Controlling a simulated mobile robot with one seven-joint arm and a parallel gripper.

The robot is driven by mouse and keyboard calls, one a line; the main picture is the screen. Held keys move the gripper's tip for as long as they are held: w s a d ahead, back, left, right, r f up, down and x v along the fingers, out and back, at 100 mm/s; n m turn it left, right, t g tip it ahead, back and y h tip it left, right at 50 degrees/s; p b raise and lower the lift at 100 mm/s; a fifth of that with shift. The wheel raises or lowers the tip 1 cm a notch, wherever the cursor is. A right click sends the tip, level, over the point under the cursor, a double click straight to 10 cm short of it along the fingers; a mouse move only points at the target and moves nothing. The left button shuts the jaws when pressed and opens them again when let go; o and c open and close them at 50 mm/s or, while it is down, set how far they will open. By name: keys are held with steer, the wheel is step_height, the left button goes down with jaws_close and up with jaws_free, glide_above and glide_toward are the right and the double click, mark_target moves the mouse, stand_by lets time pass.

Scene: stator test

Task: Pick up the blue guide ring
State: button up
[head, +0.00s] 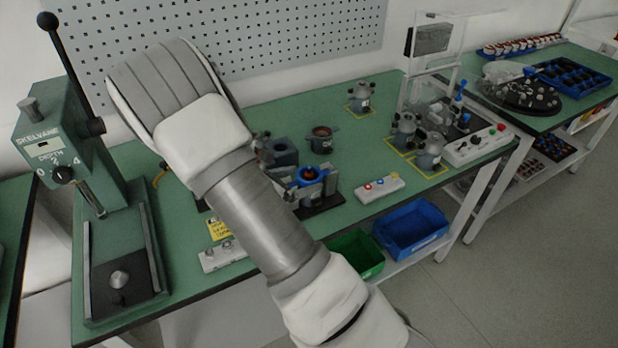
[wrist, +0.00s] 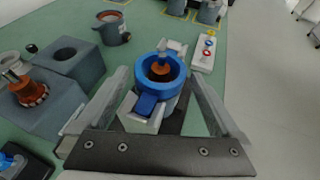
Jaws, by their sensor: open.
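The blue guide ring (wrist: 162,87) sits near the middle of the wrist view, with a short blue tab (wrist: 146,104) on its near side. A copper-coloured part with a dark tip (wrist: 161,69) stands inside the ring. The ring is on a grey fixture, which is partly hidden beneath it. In the head view the ring (head: 308,183) shows on the fixture at the middle of the bench. My gripper (wrist: 159,74) is open, with a finger to each side of the ring; I cannot tell whether they touch it.
Grey blocks and a copper-wound part (wrist: 30,92) lie left of the ring. A grey pot (head: 322,139) stands behind it. A button box (head: 380,187) is to the right. A green press (head: 65,160) stands at the left. Blue (head: 412,229) and green bins sit below the bench.

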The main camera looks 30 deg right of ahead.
steer(key=shift+w+d+f, duration=0.15)
steer(key=shift+d, duration=0.25)
steer(key=shift+c, duration=0.2)
steer(key=c, duration=1.1)
